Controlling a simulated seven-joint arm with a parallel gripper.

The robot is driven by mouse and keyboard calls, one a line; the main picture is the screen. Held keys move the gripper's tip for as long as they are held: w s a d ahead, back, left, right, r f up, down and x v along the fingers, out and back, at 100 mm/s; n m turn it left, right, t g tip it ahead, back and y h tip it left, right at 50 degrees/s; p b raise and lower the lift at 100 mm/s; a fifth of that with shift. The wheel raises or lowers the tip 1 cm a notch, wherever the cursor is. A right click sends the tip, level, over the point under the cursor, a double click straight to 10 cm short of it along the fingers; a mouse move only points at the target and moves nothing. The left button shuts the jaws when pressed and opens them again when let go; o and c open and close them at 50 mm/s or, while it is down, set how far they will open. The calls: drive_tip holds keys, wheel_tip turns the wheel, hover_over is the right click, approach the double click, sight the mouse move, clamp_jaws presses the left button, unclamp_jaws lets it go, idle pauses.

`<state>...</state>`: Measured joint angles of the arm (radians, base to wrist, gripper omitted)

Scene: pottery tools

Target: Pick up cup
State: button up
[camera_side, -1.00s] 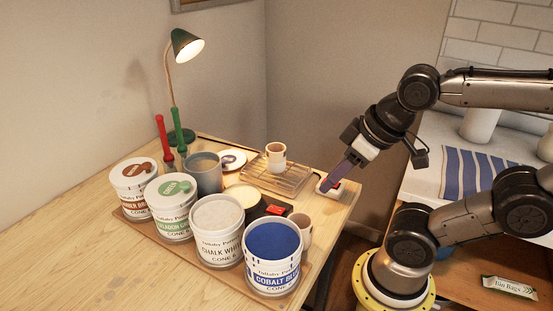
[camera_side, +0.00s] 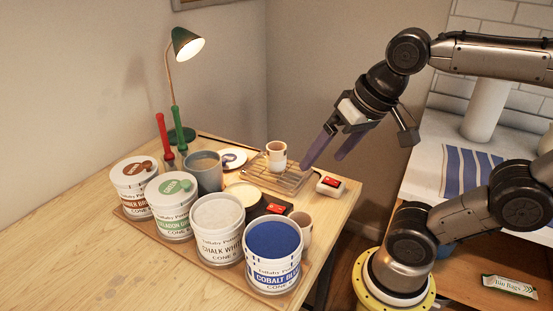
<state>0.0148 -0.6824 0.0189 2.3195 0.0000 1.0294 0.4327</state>
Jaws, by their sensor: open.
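A small pale cup (camera_side: 277,154) stands upright on a wire rack at the back right of the table. A second small cup (camera_side: 301,227) stands near the table's right edge, partly hidden behind the blue glaze bucket. My gripper (camera_side: 322,159) is open and empty, with its two purple fingers apart and pointing down and left. It is in the air to the right of the cup on the rack, and I see no contact with it.
Several glaze buckets (camera_side: 272,272) stand on a board along the front. The wire rack (camera_side: 295,182) and a small device with a red switch (camera_side: 330,186) lie near the right edge. A lamp (camera_side: 184,47), two upright handled tools and a grey mug (camera_side: 205,170) are behind. The front left table is clear.

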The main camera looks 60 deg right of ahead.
drive_tip(key=w+d+r+m+g, duration=0.2)
drive_tip(key=w+d+r+m, duration=0.15)
drive_tip(key=w+m, duration=0.35)
drive_tip(key=m+g, duration=0.3)
drive_tip(key=m, duration=0.2)
hover_over(277, 157)
drive_tip(key=w+d, duration=0.1)
drive_tip(key=d, duration=0.1)
wheel_tip(277, 157, down, 5)
drive_tip(key=shift+m, duration=0.4)
drive_tip(key=f, duration=0.6)
drive_tip(key=d+f, duration=0.1)
drive_tip(key=f, duration=0.2)
drive_tip(key=shift+f, duration=0.2)
drive_tip(key=shift+w+a+f, duration=0.15)
drive_tip(key=shift+a+f, duration=0.05)
drive_tip(key=shift+f, duration=1.35)
drive_tip(key=shift+w+a+f, duration=0.1)
drive_tip(key=shift+a+f, duration=0.05)
drive_tip(key=shift+f, duration=1.35)
drive_tip(key=shift+r, duration=0.1)
clamp_jaws()
